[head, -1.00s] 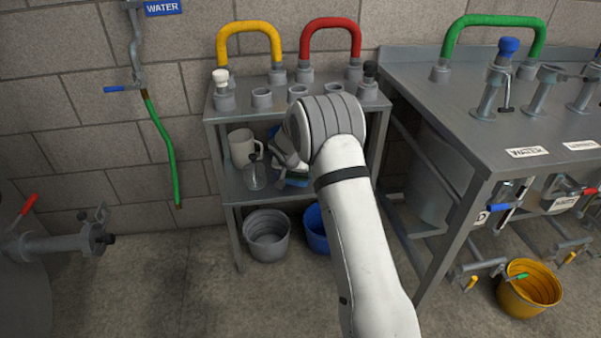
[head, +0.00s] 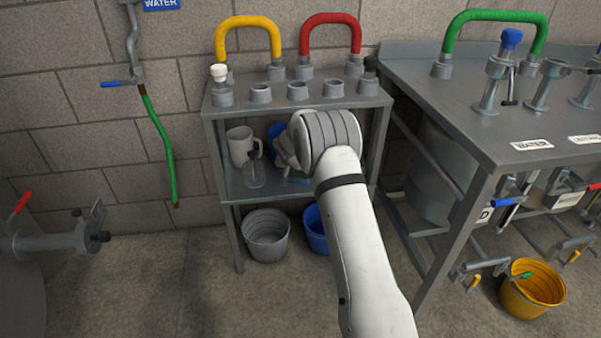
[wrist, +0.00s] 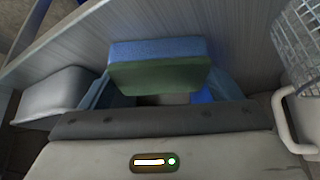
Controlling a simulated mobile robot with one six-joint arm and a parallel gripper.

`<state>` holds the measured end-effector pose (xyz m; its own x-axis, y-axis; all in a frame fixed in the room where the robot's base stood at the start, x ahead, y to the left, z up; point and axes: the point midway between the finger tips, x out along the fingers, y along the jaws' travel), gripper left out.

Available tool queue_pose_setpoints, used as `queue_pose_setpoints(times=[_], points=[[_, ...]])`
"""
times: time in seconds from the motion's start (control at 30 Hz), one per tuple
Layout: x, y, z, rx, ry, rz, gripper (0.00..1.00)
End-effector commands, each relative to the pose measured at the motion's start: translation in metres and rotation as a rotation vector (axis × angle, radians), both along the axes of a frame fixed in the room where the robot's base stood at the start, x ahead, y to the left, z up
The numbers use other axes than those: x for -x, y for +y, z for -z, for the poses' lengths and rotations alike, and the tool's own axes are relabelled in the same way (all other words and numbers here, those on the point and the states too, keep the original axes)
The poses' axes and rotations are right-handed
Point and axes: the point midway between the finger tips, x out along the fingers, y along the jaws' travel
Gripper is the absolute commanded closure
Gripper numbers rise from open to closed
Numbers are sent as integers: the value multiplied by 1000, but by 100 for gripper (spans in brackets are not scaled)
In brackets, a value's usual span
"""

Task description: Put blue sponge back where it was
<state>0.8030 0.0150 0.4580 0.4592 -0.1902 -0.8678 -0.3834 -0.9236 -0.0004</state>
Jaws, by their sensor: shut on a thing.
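In the wrist view the blue sponge (wrist: 158,51) has a dark green layer on its near side. My gripper (wrist: 160,84) is shut on it, with a bluish finger at each side. Beyond the sponge is a grey metal surface; I cannot tell whether the sponge touches it. In the head view my gripper is at the lower shelf (head: 236,184) of the grey rack, mostly hidden behind my own arm. Only a small blue patch shows below it there, and I cannot tell whether it is the sponge.
A wire basket (wrist: 302,38) and a pale tub (wrist: 55,92) flank the wrist view. Grey (head: 266,234) and blue (head: 315,230) buckets stand below.

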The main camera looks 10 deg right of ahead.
Motion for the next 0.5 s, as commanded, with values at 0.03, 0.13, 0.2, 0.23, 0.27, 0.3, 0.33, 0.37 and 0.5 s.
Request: queue_pose_setpoints(times=[0.03,0.13,0.2,0.23,0.27,0.3,0.33,0.37,0.5], points=[[0,0,1,0,0,0,13],[0,0,1,0,0,0,5],[0,0,1,0,0,-1,0],[0,0,1,0,0,-1,0],[0,0,1,0,0,-1,0],[0,0,1,0,0,-1,0],[0,0,1,0,0,-1,0],[0,1,1,0,0,-1,0],[0,1,-3,0,0,-1,0]])
